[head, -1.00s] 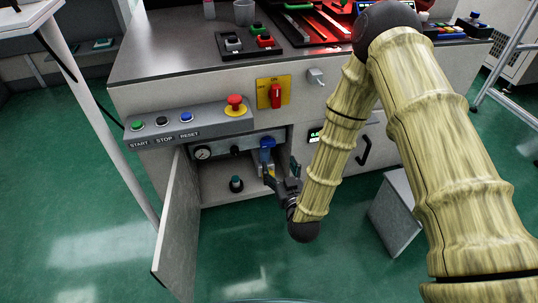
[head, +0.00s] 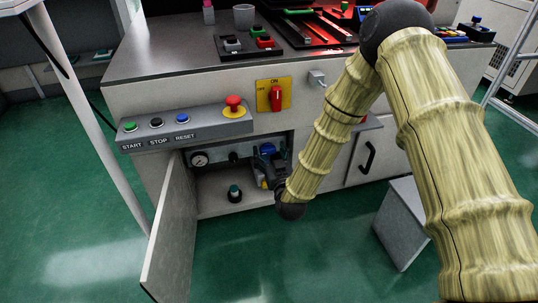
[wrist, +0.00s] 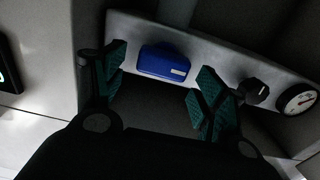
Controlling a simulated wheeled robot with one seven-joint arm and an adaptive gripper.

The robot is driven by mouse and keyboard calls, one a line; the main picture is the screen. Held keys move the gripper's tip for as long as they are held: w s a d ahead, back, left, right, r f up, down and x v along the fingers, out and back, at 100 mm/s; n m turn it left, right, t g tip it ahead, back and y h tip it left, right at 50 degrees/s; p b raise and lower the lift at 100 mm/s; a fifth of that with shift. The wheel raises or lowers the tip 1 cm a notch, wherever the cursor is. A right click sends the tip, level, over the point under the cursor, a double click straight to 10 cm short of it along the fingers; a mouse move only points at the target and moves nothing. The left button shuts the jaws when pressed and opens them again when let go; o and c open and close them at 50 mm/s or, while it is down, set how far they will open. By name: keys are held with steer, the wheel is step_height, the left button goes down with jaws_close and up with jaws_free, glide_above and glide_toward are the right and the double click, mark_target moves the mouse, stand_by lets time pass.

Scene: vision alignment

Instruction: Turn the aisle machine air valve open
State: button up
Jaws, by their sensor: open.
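The aisle machine's low compartment stands open, and a blue valve handle (head: 267,149) shows at its back panel. In the wrist view the blue handle (wrist: 164,62) lies between and beyond my two fingers, with a small pale label on it. My gripper (head: 268,165) is inside the compartment, just in front of and below the handle, and partly hides it in the head view. In the wrist view my gripper (wrist: 160,85) is open, its green-padded fingers spread to either side of the handle. I see no contact with the handle.
A pressure gauge (head: 200,160) and a dark knob (wrist: 253,92) sit on the same panel. The open compartment door (head: 172,235) stands to the left. A black round object (head: 235,193) sits on the compartment floor.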

steer(key=shift+w+a, duration=0.15)
steer(key=shift+w, duration=0.4)
steer(key=c, duration=1)
